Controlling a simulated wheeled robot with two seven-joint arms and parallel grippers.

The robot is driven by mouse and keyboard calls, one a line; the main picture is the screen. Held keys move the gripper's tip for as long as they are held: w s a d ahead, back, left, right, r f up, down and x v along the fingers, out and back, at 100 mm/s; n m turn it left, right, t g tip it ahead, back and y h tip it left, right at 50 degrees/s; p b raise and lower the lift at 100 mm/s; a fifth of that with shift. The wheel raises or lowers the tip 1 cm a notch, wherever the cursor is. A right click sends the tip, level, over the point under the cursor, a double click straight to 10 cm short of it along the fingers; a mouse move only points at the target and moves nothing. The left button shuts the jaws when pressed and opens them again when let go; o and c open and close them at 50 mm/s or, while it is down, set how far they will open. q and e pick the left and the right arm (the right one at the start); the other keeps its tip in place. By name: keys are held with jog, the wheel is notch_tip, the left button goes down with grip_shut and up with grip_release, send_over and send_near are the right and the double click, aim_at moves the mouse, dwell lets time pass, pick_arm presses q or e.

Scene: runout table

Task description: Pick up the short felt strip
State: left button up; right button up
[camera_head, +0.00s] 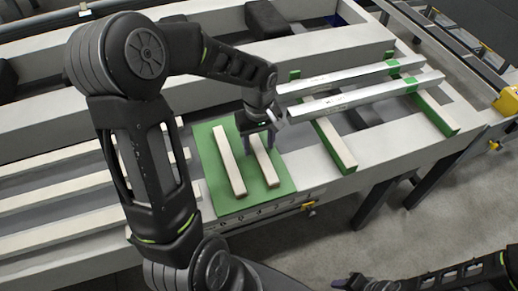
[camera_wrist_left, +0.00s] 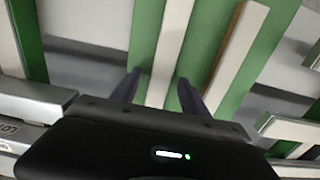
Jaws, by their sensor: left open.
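The short felt strip (camera_head: 264,168) is cream and lies on the green mat (camera_head: 219,204), to the right of a longer cream strip (camera_head: 228,160). My left gripper (camera_head: 259,143) is open over the far part of the short strip, which it partly hides. In the left wrist view the short strip (camera_wrist_left: 168,50) runs between the two open fingers of my left gripper (camera_wrist_left: 159,88), with a gap on each side. The longer strip (camera_wrist_left: 235,52) is to the right there. My right gripper (camera_head: 362,284) is at the bottom edge, dark and partly cut off.
Two metal bars (camera_head: 345,99) lie across green-sided, cream-topped supports (camera_head: 334,146) on the right. Several long cream slats (camera_head: 60,197) are on the left. The pale table (camera_head: 318,176) has a front edge beside the mat, with grey floor beyond.

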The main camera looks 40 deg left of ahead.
dwell(0.5)
pick_arm(q)
grip_shut()
dwell(0.3)
